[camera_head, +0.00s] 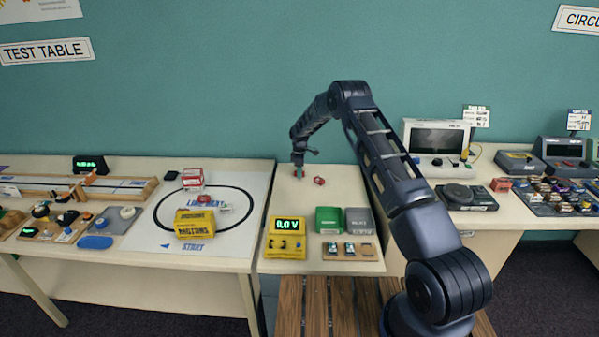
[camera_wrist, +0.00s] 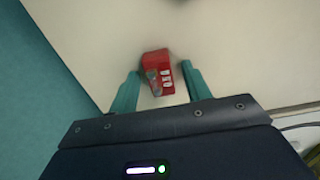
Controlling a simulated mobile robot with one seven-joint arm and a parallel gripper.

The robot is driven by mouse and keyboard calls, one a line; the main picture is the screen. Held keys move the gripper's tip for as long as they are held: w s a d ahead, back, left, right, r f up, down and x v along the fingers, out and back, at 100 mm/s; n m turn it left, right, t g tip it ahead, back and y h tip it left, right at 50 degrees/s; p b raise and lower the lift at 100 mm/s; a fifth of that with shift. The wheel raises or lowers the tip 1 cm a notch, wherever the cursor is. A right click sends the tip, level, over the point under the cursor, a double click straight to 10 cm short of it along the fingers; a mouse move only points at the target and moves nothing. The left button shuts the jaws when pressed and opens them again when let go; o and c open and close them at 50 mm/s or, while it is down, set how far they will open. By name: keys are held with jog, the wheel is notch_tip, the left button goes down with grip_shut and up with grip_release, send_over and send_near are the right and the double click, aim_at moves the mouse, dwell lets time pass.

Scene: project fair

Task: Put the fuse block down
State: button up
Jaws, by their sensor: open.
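The fuse block, a small red block with pale marks on one face, stands on the bare cream table and shows in the wrist view (camera_wrist: 160,72). In the head view a small red block (camera_head: 319,181) on the middle table appears to be the same one. My gripper (camera_wrist: 161,70) is open, its two teal fingers apart on either side of the block in the picture, with visible gaps. In the head view my gripper (camera_head: 298,174) is low over the back of the table, just left of the block. Nothing shows held in it.
On the front of the middle table (camera_head: 285,212) are a yellow meter (camera_head: 287,238), a green box (camera_head: 328,220), a grey box (camera_head: 358,221) and a wooden tray. The table around the block is clear. The teal wall is close behind. Side tables hold other items.

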jog(key=shift+r, duration=0.1)
notch_tip(320, 180, up, 12)
jog(key=s+d+r+m, duration=0.1)
jog(key=s+d+r, duration=0.25)
jog(key=r, duration=0.35)
jog(key=s+d+r+m+t, duration=0.1)
jog(key=s+d+r+m, duration=0.1)
jog(key=d+r, duration=0.35)
jog(key=s+d+r+m, duration=0.1)
jog(key=s+d+r, duration=0.15)
jog(key=r, duration=0.55)
jog(key=s+d+r+m+t, duration=0.1)
jog(key=s+d+r+m, duration=0.1)
jog(key=s+d+r, duration=0.4)
jog(key=s+d+r+m, duration=0.2)
jog(key=s+d+r, duration=0.1)
jog(key=s+r, duration=0.5)
jog(key=s+d+r+m+t, duration=0.15)
jog(key=s+d, duration=0.25)
jog(key=s, duration=0.5)
jog(key=s+d+r+m, duration=0.2)
jog(key=s+d+m, duration=0.15)
jog(key=s, duration=0.65)
jog(key=s+d+f+m, duration=0.2)
jog(key=s, duration=0.7)
jog(key=s+d+f+m+t, duration=0.1)
jog(key=s+d+f+m, duration=0.2)
jog(key=s, duration=0.7)
jog(key=shift+d, duration=0.25)
